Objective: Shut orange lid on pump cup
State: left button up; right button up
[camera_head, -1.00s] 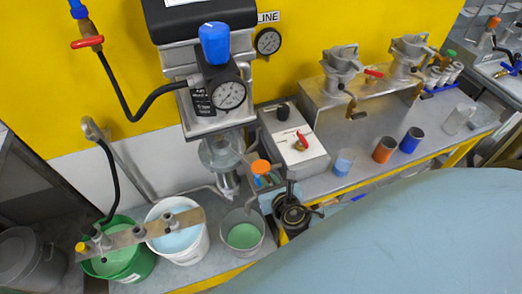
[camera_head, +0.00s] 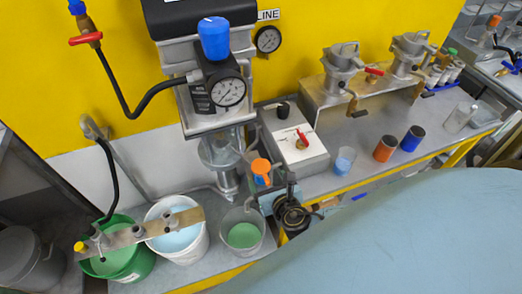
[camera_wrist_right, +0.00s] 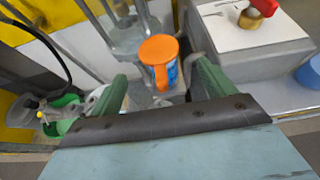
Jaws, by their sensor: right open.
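The pump cup (camera_head: 259,181) is a small blue cup beside the metal stand. Its orange lid (camera_head: 261,166) covers the top, with an orange strip down the near side. In the right wrist view the lid (camera_wrist_right: 159,48) lies over the cup's mouth, with blue cup wall (camera_wrist_right: 172,73) beside the strip. I cannot tell whether it is fully pressed down. My right gripper (camera_head: 274,188) is close to the cup. Its green fingers (camera_wrist_right: 163,82) are spread, with the cup beyond and between them, apparently untouched. My left gripper is not in view.
A grey box with a red-handled valve (camera_head: 301,141) stands right of the cup. A clear beaker of green liquid (camera_head: 242,235), a white bucket (camera_head: 190,250) and a green bucket (camera_head: 140,268) are to the left. Blue and orange cups (camera_head: 385,148) stand on the right bench.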

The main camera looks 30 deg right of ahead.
jog(key=p+v, duration=0.4)
jog(key=v, duration=0.3)
jog(key=shift+p, duration=0.35)
dwell(0.7)
